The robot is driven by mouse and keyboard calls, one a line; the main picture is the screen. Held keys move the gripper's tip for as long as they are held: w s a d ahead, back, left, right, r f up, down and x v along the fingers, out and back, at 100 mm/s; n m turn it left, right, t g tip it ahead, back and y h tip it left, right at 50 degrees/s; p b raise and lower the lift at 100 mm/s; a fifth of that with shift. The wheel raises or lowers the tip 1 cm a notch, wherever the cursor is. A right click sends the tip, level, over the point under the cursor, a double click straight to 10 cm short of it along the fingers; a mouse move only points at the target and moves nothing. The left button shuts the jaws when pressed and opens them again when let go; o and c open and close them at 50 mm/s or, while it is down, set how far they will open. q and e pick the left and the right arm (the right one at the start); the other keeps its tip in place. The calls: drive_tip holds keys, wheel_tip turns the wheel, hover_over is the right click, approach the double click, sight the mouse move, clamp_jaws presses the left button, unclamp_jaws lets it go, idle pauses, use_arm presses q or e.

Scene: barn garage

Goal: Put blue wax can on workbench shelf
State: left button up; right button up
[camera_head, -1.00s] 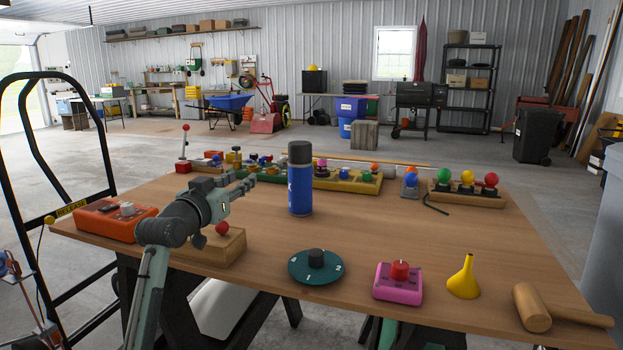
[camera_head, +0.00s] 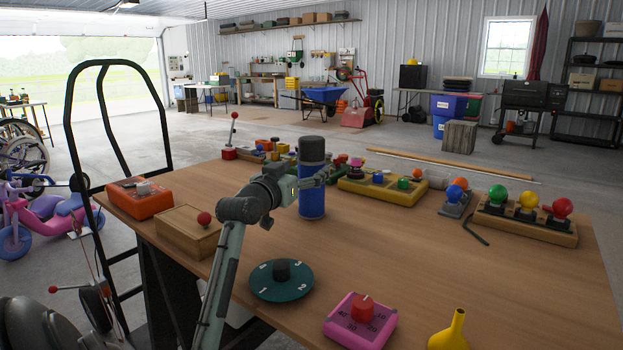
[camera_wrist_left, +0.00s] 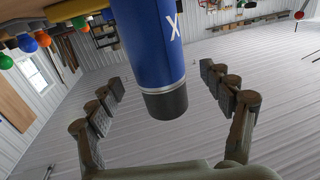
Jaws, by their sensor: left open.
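The blue wax can (camera_head: 312,198) with a dark cap stands upright on the wooden table in the head view. My left gripper (camera_head: 322,174) is at the upper part of the can, with its fingers around it. In the left wrist view the can (camera_wrist_left: 150,40) lies between the two spread fingers of my left gripper (camera_wrist_left: 170,95), with a gap on each side. The gripper is open. A workbench with a shelf (camera_head: 262,78) stands far off against the back wall. My right gripper does not show.
Near my arm on the table (camera_head: 400,235) are a wooden box with a red knob (camera_head: 188,231), a green dial (camera_head: 281,280), a pink timer (camera_head: 360,318) and a yellow funnel (camera_head: 451,332). A black-framed cart (camera_head: 120,130) stands left. Floor beyond the table is mostly clear.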

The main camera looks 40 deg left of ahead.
use_arm(q)
drive_tip(key=x, duration=0.3)
drive_tip(key=shift+w+d+f, duration=0.1)
drive_tip(key=shift+w, duration=0.35)
drive_tip(key=shift+w+a, duration=0.1)
drive_tip(key=shift+a, duration=0.15)
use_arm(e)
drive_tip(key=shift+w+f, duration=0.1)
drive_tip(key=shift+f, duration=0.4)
use_arm(q)
clamp_jaws()
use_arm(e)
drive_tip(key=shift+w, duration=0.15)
